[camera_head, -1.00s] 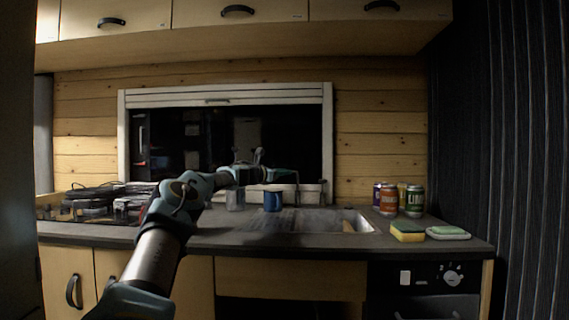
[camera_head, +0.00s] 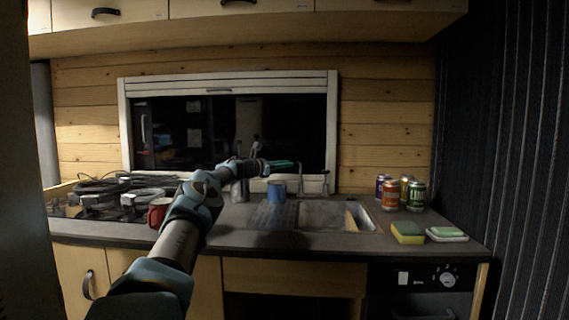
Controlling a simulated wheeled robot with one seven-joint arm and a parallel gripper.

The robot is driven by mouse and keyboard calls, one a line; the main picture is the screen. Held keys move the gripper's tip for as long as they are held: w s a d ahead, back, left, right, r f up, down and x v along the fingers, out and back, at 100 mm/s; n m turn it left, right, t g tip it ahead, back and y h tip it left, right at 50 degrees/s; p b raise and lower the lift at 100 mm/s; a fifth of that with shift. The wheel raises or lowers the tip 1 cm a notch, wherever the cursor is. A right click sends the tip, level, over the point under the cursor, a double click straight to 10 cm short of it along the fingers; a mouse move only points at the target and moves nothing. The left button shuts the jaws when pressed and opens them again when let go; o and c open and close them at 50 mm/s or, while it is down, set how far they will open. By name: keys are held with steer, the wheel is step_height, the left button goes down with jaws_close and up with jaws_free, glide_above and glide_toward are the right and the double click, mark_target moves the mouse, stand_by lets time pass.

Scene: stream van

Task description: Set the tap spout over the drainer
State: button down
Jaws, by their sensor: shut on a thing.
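My gripper (camera_head: 287,164) is above the back of the sink unit, in front of the dark window. It is shut on the thin tap spout (camera_head: 302,182), though the contact is small and dark. The sink basin (camera_head: 335,214) is below and to the right of it. The ribbed drainer (camera_head: 270,216) is to the left of the basin. A blue mug (camera_head: 276,191) stands at the back of the drainer, just below my gripper. The exact direction of the spout is hard to tell.
A clear glass (camera_head: 239,191) stands left of the blue mug. A red mug (camera_head: 159,212) is beside my arm, near the hob with pans (camera_head: 105,198). Several cans (camera_head: 390,194), a yellow-green sponge (camera_head: 407,232) and a soap dish (camera_head: 446,235) are at the right.

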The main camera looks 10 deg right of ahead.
steer(key=c, duration=0.9)
jaws_free()
steer(key=shift+w, duration=0.1)
steer(key=shift+o, duration=0.2)
steer(key=shift+a, duration=0.1)
steer(key=shift+s+a+f+b, duration=0.15)
steer(key=shift+s+a+b, duration=0.15)
steer(key=shift+a+b, duration=0.4)
steer(key=b+v, duration=0.9)
steer(key=b, duration=0.1)
steer(key=shift+s, duration=0.2)
